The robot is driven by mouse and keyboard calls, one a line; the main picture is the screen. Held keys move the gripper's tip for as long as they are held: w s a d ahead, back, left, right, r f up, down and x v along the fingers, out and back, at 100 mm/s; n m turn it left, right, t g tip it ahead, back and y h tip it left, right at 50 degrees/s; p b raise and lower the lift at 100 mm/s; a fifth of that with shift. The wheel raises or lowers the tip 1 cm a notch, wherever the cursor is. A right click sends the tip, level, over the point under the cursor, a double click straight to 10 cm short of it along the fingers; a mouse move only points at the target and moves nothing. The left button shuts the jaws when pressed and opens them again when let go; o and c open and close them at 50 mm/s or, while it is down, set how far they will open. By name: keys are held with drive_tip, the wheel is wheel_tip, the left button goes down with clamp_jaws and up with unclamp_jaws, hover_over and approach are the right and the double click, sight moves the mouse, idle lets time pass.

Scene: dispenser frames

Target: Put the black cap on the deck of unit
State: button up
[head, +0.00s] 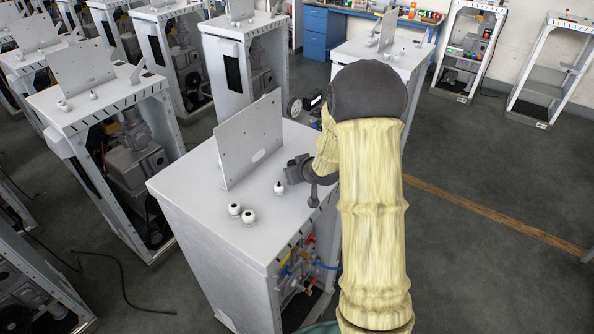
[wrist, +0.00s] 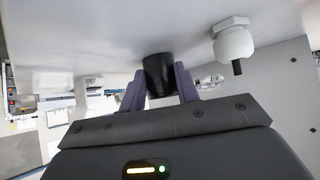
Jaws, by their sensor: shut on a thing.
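The black cap (wrist: 158,75) is between the two purple fingers of my gripper (wrist: 160,88) in the wrist view, and the fingers are closed on its sides. The pale grey deck of the unit (wrist: 95,35) fills the top of that view, with the cap against or just above it; I cannot tell which. In the head view my gripper (head: 293,172) is low over the right part of the deck (head: 190,185), right of the upright plate. The cap cannot be made out clearly there.
A white fitting with a dark stub (wrist: 235,42) is beside the cap; in the head view a white fitting (head: 279,187) stands near my gripper. Two more fittings (head: 242,214) sit nearer the front. An upright plate (head: 250,140) stands on the deck. Similar units stand around.

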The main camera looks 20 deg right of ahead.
drive_tip(key=shift+s+r, duration=0.1)
drive_tip(key=shift+s, duration=0.2)
drive_tip(key=o, duration=1)
drive_tip(key=shift+d+f, duration=0.2)
drive_tip(key=shift+c, duration=0.2)
drive_tip(key=shift+s+a+r, duration=0.1)
drive_tip(key=shift+r, duration=0.1)
drive_tip(key=shift+r, duration=0.1)
drive_tip(key=a+v, duration=0.1)
drive_tip(key=v, duration=1)
drive_tip(key=shift+s+d+r+b, duration=0.25)
drive_tip(key=shift+d+b, duration=0.15)
drive_tip(key=shift+d, duration=0.15)
drive_tip(key=shift+a, duration=0.1)
